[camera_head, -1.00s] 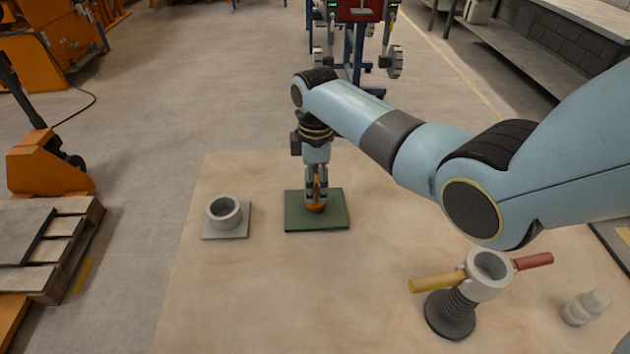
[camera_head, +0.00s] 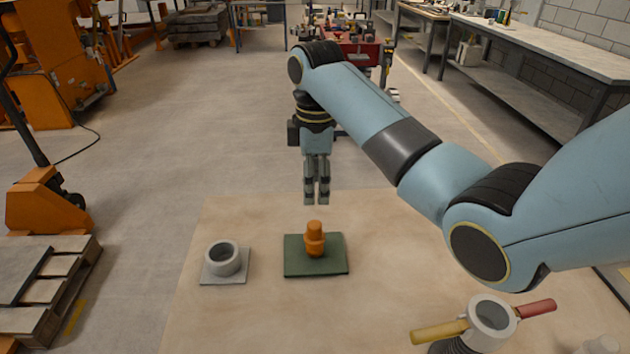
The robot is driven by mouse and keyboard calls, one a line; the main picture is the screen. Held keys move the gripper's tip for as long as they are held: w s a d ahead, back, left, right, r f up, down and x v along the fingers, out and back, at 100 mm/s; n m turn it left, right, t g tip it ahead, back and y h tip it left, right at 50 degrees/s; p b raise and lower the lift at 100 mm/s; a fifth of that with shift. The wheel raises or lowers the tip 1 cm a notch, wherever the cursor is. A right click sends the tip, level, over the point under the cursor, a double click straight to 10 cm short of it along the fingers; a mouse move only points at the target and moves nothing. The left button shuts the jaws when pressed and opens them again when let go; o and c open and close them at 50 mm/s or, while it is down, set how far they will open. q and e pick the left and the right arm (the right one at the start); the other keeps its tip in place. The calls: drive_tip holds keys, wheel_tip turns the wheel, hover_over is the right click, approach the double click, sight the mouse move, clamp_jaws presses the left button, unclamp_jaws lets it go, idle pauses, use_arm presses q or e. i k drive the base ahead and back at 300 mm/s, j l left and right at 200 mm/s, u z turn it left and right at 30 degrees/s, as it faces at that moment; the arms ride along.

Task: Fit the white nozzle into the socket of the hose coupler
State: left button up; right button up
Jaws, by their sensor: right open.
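The white nozzle (camera_head: 602,346) shows at the bottom right, mostly cut off by the picture's edge. The hose coupler (camera_head: 491,316) is a pale ring with an open round socket, a yellow handle on its left and a red one on its right. It sits on a black ribbed hose (camera_head: 457,346), cut off at the bottom. An orange nozzle-like piece (camera_head: 314,240) stands upright on a dark green pad (camera_head: 333,268). My right gripper (camera_head: 317,203) points down, open and empty, above and apart from the orange piece. My left gripper is out of view.
A grey ring holder (camera_head: 222,260) on a square plate stands left of the green pad. A wooden pallet (camera_head: 45,290) lies on the floor at the left.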

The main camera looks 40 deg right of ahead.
sight(492, 321)
drive_tip(key=k, duration=1.5)
